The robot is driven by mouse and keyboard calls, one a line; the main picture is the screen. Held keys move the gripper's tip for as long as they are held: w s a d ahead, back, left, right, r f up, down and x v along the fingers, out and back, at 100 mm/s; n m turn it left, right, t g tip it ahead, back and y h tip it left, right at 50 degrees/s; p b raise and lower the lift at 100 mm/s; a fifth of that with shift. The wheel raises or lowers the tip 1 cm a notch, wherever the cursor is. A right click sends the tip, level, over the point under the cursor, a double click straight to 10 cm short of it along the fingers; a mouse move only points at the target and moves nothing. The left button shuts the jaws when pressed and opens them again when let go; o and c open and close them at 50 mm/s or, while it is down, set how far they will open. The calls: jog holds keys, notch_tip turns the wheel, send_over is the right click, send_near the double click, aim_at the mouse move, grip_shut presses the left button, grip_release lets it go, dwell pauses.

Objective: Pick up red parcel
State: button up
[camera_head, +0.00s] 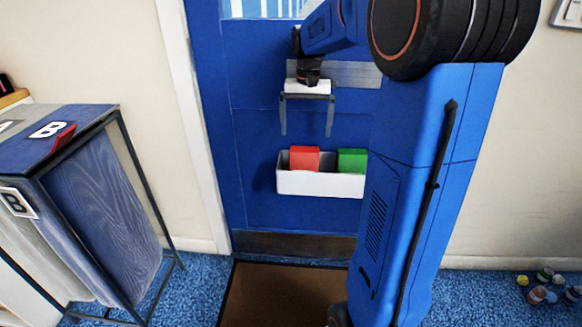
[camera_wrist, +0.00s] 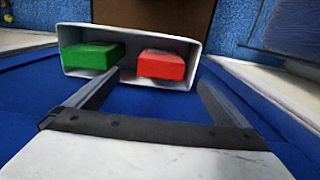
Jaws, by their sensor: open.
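The red parcel (camera_head: 305,158) stands in a white bin (camera_head: 320,184) fixed on the blue door, on the left side of the bin in the head view. It also shows in the wrist view (camera_wrist: 162,65), at the right, with its top sticking up. My gripper (camera_head: 307,134) is open and empty above the bin, its two fingers pointing down. In the wrist view the fingers (camera_wrist: 157,80) are spread wide, with the red parcel beyond and between them, apart from both. The parcel's lower part is hidden by the bin wall in the head view.
A green parcel (camera_head: 352,160) stands beside the red one in the same bin. The blue door (camera_head: 262,100) is behind. A rack with a dark top marked B (camera_head: 85,135) stands at the left. A brown mat (camera_head: 285,295) lies below; small cans (camera_head: 545,290) lie at the right.

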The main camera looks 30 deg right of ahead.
aim_at(304, 167)
notch_tip(304, 167, down, 11)
jog(key=shift+s+r, duration=0.1)
jog(key=shift+r, duration=0.05)
jog(key=shift+w+f, duration=0.15)
jog(key=shift+f, duration=1.3)
jog(key=shift+w+f, duration=0.15)
jog(key=shift+f, duration=1.25)
jog(key=c, duration=1.3)
